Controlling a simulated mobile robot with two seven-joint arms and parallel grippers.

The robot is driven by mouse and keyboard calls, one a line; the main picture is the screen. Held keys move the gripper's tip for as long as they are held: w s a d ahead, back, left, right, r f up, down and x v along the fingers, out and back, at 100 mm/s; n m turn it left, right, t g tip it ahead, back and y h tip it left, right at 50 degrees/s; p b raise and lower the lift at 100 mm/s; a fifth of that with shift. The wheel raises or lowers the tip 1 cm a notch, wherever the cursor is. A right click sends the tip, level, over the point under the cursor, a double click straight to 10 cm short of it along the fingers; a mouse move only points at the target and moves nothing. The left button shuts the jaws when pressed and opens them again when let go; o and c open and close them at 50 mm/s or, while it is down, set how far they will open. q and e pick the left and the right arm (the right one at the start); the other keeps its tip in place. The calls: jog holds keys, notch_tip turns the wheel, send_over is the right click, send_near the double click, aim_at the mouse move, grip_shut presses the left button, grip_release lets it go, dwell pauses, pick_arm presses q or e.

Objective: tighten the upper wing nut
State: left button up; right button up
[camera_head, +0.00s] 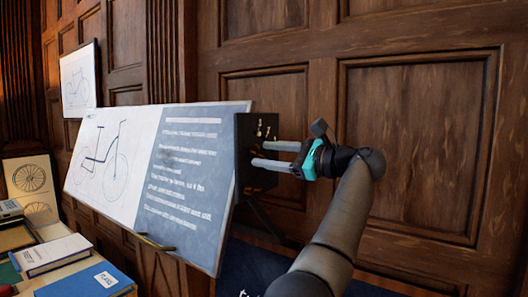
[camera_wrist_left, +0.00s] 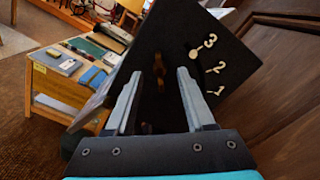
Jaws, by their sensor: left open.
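A dark box (camera_head: 258,180) is mounted at the right edge of the tilted drafting board (camera_head: 178,185). Small brass parts (camera_head: 266,129) show on the upper part of its face. In the left wrist view a brass wing nut (camera_wrist_left: 158,68) stands on the dark box face (camera_wrist_left: 235,52), beside the pale numerals 3, 2 and 1. My right gripper is not in view.
A table (camera_wrist_left: 60,80) with books stands to the left; a blue book (camera_head: 88,282) and a white-covered book (camera_head: 52,252) lie there. A wood-panelled wall (camera_head: 420,140) is close behind the board and box. A framed drawing (camera_head: 78,78) hangs at the upper left.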

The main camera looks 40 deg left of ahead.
pick_arm(q)
jog(key=shift+s+a, duration=0.1)
jog(key=shift+a, duration=0.65)
jog(key=shift+c, duration=0.3)
grip_shut()
